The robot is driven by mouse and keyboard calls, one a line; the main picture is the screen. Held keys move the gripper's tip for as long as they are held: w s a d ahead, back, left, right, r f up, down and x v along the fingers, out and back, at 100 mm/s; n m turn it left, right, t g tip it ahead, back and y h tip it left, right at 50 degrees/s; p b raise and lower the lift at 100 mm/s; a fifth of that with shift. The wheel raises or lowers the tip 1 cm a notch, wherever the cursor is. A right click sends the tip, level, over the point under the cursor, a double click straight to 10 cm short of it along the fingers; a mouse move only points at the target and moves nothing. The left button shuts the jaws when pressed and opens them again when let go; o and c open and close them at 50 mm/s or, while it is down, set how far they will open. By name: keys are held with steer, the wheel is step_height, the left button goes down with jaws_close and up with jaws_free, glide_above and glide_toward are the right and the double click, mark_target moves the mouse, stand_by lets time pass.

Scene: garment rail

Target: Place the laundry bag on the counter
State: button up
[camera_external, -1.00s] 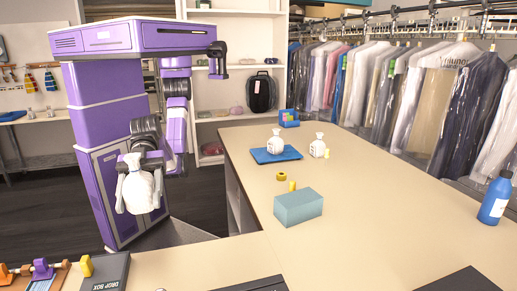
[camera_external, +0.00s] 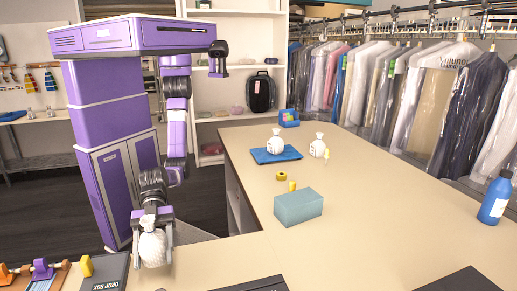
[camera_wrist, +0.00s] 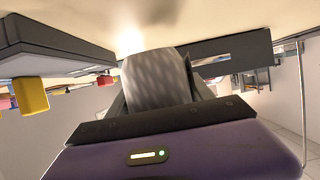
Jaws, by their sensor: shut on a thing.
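A white laundry bag (camera_external: 153,248) hangs in my gripper (camera_external: 151,219) at the front left of the external view. My gripper is shut on its upper part. In that view the bag overlaps the near counter (camera_external: 205,264), beside the black drop box; whether it touches the surface I cannot tell. In the wrist view the bag's pale patterned side (camera_wrist: 155,78) fills the middle, between the fingers. Two other white bags are on the counter: one (camera_external: 274,147) on a blue mat (camera_external: 262,157), one (camera_external: 316,148) just right of it.
A teal box (camera_external: 298,207), yellow tape (camera_external: 281,176) and a blue bottle (camera_external: 495,198) stand on the counter. The near counter right of the bag looks clear.

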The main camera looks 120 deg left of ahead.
mark_target(157, 266)
steer(key=shift+f, duration=2.05)
steer(key=shift+f, duration=0.15)
steer(key=o, duration=1.6)
steer(key=shift+r, duration=0.2)
steer(key=shift+s+a, duration=0.25)
steer(key=shift+a, duration=0.05)
steer(key=v, duration=1.1)
steer(key=shift+a+r, duration=0.1)
